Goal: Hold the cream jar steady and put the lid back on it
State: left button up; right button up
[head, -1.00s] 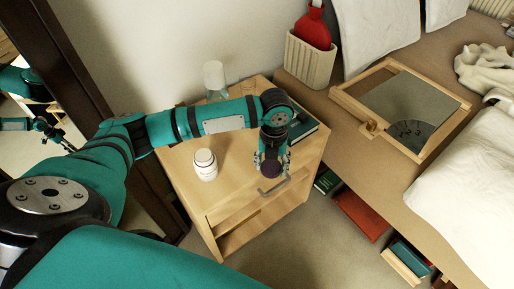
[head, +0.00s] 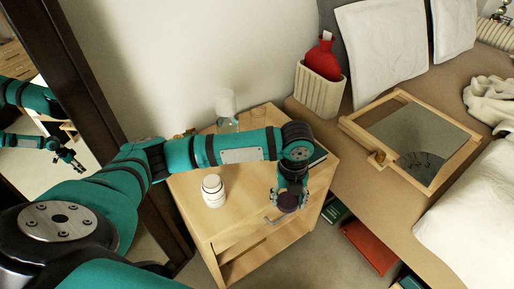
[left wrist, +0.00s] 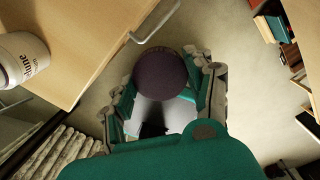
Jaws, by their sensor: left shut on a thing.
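The white cream jar (head: 213,191) stands upright on the left part of the wooden nightstand top. It also shows at the left edge of the left wrist view (left wrist: 24,60), with dark lettering and partly cut off. My left gripper (head: 290,198) is shut on a dark purple round piece, which looks like the lid (head: 287,203). In the left wrist view the lid (left wrist: 160,73) sits between the fingers. The gripper holds it by the nightstand's front right edge, near the drawer handle, apart from the jar. My right gripper is not in view.
The nightstand (head: 240,205) also carries a clear bottle (head: 227,108) at the back, behind my left arm. A bed stands to the right, with a wooden-framed tray (head: 415,140) and a beige holder (head: 320,92) with a red bottle. A mirror (head: 35,150) stands left.

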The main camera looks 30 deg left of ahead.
pick_arm(q)
jog(key=r+n, duration=0.2)
jog(key=n, duration=0.2)
jog(key=r+n, duration=0.2)
jog(key=n, duration=0.2)
jog(key=r+n, duration=0.2)
jog(key=n, duration=0.2)
jog(key=shift+w+a+r+n, duration=0.1)
jog(key=shift+a+r+n, duration=0.1)
jog(key=shift+r+n, duration=0.1)
notch_tip(320, 180, up, 8)
jog(key=s+n, duration=0.1)
jog(key=n, duration=1.4)
jog(key=shift+a+f+n, duration=0.25)
jog(key=shift+a+n, duration=0.15)
jog(key=shift+a, duration=0.05)
jog(key=shift+s, duration=0.1)
